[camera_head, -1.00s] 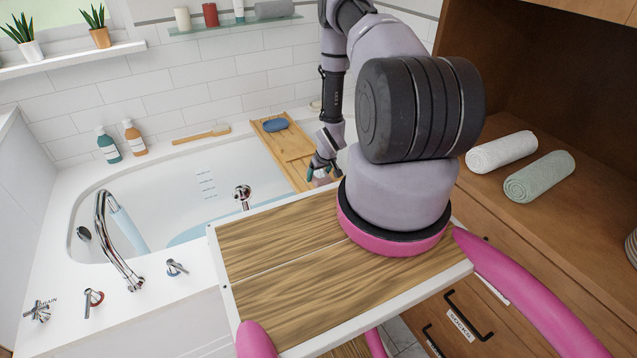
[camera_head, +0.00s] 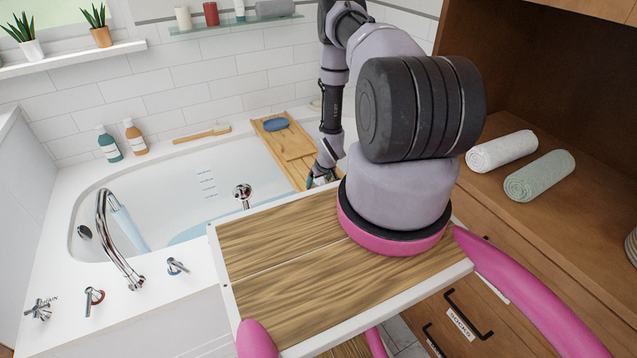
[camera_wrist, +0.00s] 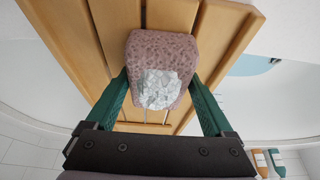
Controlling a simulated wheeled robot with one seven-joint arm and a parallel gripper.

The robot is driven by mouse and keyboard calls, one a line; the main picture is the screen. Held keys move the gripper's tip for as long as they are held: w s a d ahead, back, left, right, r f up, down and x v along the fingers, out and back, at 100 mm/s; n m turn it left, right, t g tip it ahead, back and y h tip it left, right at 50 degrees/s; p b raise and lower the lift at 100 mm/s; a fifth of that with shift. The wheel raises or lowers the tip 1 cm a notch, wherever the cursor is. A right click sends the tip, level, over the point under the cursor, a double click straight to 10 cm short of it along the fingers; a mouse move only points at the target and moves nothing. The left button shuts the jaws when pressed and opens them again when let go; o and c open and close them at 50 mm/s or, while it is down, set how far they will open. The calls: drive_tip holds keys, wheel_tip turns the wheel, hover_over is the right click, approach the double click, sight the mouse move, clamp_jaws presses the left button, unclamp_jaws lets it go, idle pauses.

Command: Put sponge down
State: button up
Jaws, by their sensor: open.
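The sponge (camera_wrist: 160,58) is a speckled pinkish-brown block with a white foamy patch on its near face. In the wrist view it lies against the slats of the wooden bath tray (camera_wrist: 228,28). My gripper (camera_wrist: 161,82) is open, with one green finger on each side of the sponge; I cannot tell whether either finger touches it. In the head view my gripper (camera_head: 320,179) is low at the near end of the bath tray (camera_head: 287,148), partly behind my arm. The sponge is not clear there.
A blue oval item (camera_head: 276,124) sits at the tray's far end. The tray spans the white bathtub (camera_head: 160,180). Rolled towels (camera_head: 520,165) lie on the right cabinet.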

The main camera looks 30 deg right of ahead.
drive_tip(key=shift+d, duration=0.15)
